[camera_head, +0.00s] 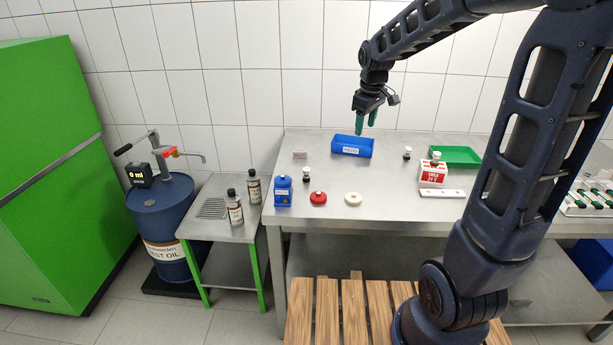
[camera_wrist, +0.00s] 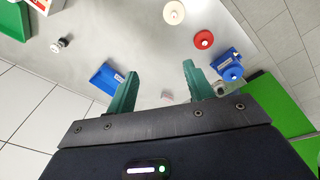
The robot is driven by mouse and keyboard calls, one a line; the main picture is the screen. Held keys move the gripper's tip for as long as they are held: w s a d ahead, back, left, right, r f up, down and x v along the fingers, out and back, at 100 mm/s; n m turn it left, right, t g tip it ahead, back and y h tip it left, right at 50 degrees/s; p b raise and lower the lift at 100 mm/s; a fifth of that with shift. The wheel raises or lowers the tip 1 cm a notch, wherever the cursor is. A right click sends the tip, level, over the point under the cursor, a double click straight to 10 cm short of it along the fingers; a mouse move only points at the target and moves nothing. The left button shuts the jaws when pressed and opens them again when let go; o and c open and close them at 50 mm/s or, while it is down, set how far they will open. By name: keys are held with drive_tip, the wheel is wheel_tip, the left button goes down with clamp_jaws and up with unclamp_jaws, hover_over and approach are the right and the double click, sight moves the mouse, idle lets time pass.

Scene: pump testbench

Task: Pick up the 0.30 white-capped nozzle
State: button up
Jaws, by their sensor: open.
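Several small dark nozzles with pale caps show in the head view. One nozzle (camera_head: 407,153) stands right of the blue bin, and it also shows in the wrist view (camera_wrist: 60,44). Another nozzle (camera_head: 306,174) stands behind the red disc. A third nozzle (camera_head: 436,157) appears to sit on the red-and-white box. Their size markings are too small to read, so I cannot tell which is 0.30. My gripper (camera_head: 366,122) is open and empty, raised above the back of the bench, over the blue bin's area. Its two green fingers (camera_wrist: 160,68) point down, apart from every nozzle.
The steel bench (camera_head: 385,215) holds a blue bin (camera_head: 352,146), a red disc (camera_head: 318,198), a white disc (camera_head: 353,199), a blue container (camera_head: 283,192), the red-and-white box (camera_head: 432,173) and a green tray (camera_head: 457,155). A tiled wall is close behind. The bench's front middle is clear.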

drive_tip(key=w+a+f+n+g, duration=0.1)
drive_tip(key=w+a+f+n, duration=0.2)
drive_tip(key=w+a+f, duration=0.45)
drive_tip(key=n+g, duration=0.1)
drive_tip(key=n, duration=0.3)
hover_over(306, 168)
drive_tip(key=f, duration=0.8)
drive_tip(key=shift+s, duration=0.35)
wheel_tip(306, 168, down, 5)
drive_tip(key=shift+f, duration=0.15)
drive_tip(key=shift+w+d+f, duration=0.1)
drive_tip(key=shift+f, duration=1.25)
drive_tip(key=shift+w+f, duration=0.1)
drive_tip(key=shift+f, duration=1.25)
drive_tip(key=c, duration=1.1)
drive_tip(key=shift+r, duration=0.15)
